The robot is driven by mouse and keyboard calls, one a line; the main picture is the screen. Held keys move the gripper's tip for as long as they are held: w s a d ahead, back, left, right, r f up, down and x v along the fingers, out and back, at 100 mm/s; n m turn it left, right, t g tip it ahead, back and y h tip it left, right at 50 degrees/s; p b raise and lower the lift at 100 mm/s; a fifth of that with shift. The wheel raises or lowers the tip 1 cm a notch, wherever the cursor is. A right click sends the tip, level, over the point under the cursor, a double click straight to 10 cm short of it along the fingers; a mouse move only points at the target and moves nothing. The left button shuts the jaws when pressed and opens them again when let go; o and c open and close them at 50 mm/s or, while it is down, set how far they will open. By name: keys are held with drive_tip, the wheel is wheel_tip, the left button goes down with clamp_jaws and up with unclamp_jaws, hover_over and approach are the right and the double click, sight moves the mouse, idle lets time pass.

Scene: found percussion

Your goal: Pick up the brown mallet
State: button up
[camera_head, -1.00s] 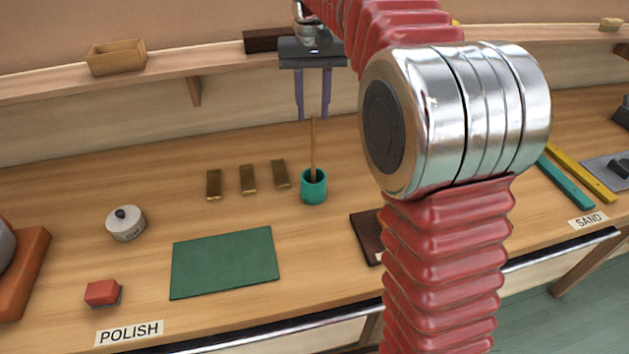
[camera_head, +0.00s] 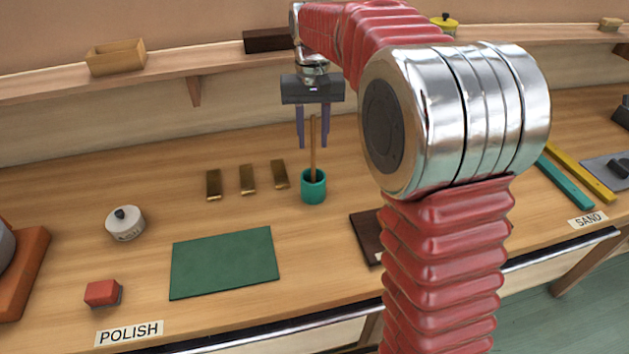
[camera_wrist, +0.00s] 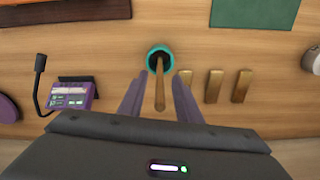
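The brown mallet (camera_head: 313,150) shows as a thin wooden handle standing nearly upright in a teal cup (camera_head: 313,188); its lower end is hidden inside the cup. My gripper (camera_head: 313,145) is open above the cup, its two purple fingers pointing down on either side of the handle's upper part in the head view. In the wrist view the handle (camera_wrist: 160,88) lies between the spread fingers of my gripper (camera_wrist: 160,90), and the teal cup (camera_wrist: 150,51) is beyond the fingertips. I see no contact between fingers and handle.
Several brass bars (camera_head: 247,179) lie left of the cup. A green mat (camera_head: 225,262), a white tin (camera_head: 126,223) and a red block (camera_head: 102,293) are farther left. A dark brown board (camera_head: 366,238) lies right. The wrist view shows a purple device with a dark stalk (camera_wrist: 72,96).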

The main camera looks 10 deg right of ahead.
sight(313, 147)
drive_tip(key=shift+s+f, duration=0.1)
drive_tip(key=shift+f, duration=1.6)
drive_tip(key=shift+c, duration=0.7)
clamp_jaws()
